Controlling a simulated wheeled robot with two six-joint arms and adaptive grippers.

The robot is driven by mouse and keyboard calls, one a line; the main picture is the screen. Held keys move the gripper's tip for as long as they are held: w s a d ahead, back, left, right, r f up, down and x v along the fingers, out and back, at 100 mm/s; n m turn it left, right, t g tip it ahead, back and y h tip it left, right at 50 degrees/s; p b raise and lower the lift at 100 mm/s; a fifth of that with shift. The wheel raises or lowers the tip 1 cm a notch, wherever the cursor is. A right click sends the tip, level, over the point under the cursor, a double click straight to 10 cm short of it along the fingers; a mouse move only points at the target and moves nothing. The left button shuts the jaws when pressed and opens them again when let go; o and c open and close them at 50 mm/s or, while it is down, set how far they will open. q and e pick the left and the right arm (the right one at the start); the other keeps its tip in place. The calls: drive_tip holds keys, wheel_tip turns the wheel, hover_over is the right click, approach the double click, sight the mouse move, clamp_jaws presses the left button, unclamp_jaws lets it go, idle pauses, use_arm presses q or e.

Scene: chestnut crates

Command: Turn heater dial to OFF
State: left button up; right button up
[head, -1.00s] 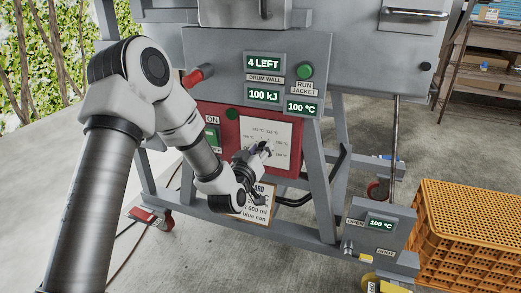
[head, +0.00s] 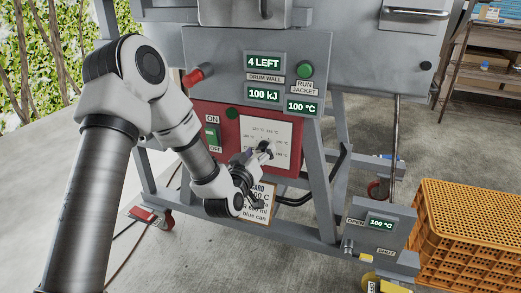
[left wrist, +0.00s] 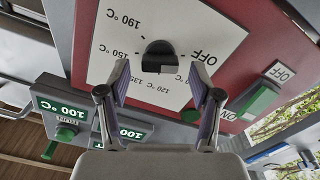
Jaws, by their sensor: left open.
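The heater dial (left wrist: 158,55) is a black knob on a white plate (left wrist: 110,62) printed with temperatures and OFF. The plate is on a red panel (head: 226,160) in the head view. In the left wrist view the plate appears upside down, with OFF to the right of the knob; I cannot tell the knob's exact setting. My left gripper (left wrist: 160,82) is open, its two fingers apart, with the knob just beyond and between the tips. In the head view my left gripper (head: 264,151) is in front of the plate and hides much of the dial. My right gripper is not visible.
A green ON/OFF switch (head: 212,136) is beside the plate, close to my left forearm. A red-tipped handle (head: 195,76) and a grey display panel (head: 232,68) are above. A card (head: 263,200) hangs below. An orange crate (head: 468,235) stands at right.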

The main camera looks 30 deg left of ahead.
use_arm(q)
drive_tip(key=v, duration=0.6)
drive_tip(key=s+d+f+m+g+h, duration=0.1)
drive_tip(key=s+d+f+m+g, duration=0.2)
drive_tip(key=f, duration=0.6)
drive_tip(key=s+d+f+g+h, duration=0.1)
drive_tip(key=s+d+f+g, duration=0.3)
drive_tip(key=f, duration=0.5)
drive_tip(key=s+d+f+m+g+h, duration=0.1)
drive_tip(key=s+d+f+m+h, duration=0.15)
drive_tip(key=s+f, duration=0.45)
drive_tip(key=s+d+f+m+g, duration=0.1)
drive_tip(key=s+d+f+g, duration=0.2)
drive_tip(key=s+f+g, duration=0.5)
drive_tip(key=s+f+g+p, duration=0.2)
drive_tip(key=s, duration=0.7)
wheel_tip(320, 180, up, 37)
drive_tip(key=p, duration=3.6)
drive_tip(key=shift+w+d+p, duration=0.2)
drive_tip(key=shift+w+p, duration=0.1)
drive_tip(key=shift+w, duration=0.05)
